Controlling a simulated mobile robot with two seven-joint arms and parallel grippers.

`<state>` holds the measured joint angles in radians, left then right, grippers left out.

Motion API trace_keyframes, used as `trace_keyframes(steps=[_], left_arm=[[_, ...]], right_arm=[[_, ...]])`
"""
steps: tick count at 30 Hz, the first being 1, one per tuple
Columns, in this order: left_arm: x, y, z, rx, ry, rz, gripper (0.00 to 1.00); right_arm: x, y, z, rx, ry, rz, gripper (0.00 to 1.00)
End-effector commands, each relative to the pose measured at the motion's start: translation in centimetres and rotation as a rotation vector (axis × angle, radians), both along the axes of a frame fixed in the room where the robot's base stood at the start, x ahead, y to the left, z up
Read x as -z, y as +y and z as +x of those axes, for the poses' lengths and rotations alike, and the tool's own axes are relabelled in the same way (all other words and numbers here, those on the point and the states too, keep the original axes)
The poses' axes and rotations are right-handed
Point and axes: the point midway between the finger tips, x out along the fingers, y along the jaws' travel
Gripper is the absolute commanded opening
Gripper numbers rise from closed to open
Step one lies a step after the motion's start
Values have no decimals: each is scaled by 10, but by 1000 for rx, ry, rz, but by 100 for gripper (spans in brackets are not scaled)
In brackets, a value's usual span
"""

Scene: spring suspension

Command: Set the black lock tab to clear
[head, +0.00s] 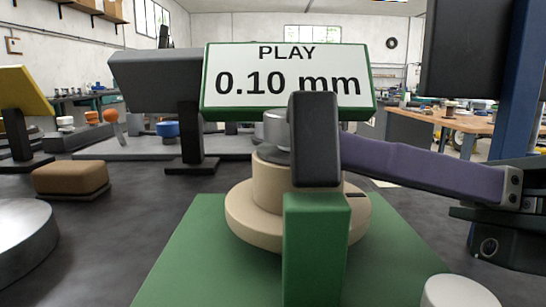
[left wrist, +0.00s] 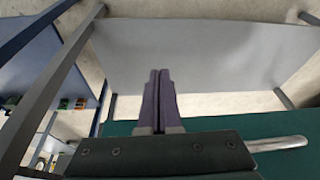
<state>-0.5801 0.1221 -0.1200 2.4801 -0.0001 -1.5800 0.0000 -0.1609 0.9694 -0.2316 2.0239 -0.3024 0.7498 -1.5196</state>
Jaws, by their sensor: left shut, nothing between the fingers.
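The black lock tab (head: 315,138) stands upright on a green post (head: 316,245) in the head view. Behind it is a beige round housing (head: 255,215) with a grey metal cylinder (head: 277,127) on top. My right gripper (head: 345,150) reaches in from the right, its purple fingers ending behind the tab's right edge. The fingertips are hidden, so I cannot tell whether they touch the tab or how far they are apart. A sign (head: 288,82) reads PLAY 0.10 mm. My left gripper (left wrist: 160,73) shows in the left wrist view, shut and empty, away from the tab.
The housing and post stand on a green base (head: 185,260). A brown block (head: 71,178) and a large metal disc (head: 22,240) are at left. A white cylinder (head: 458,291) is at lower right. A blue upright (head: 518,110) stands at right.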

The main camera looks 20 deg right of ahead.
Motion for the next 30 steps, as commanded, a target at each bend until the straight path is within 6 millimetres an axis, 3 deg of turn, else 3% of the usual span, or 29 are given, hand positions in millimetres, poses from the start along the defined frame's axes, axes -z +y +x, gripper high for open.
trace_keyframes(steps=[30], left_arm=[[23, -2, 0, -5, 0, -7, 0]], right_arm=[[-4, 1, -2, 0, -195, -55, 0]])
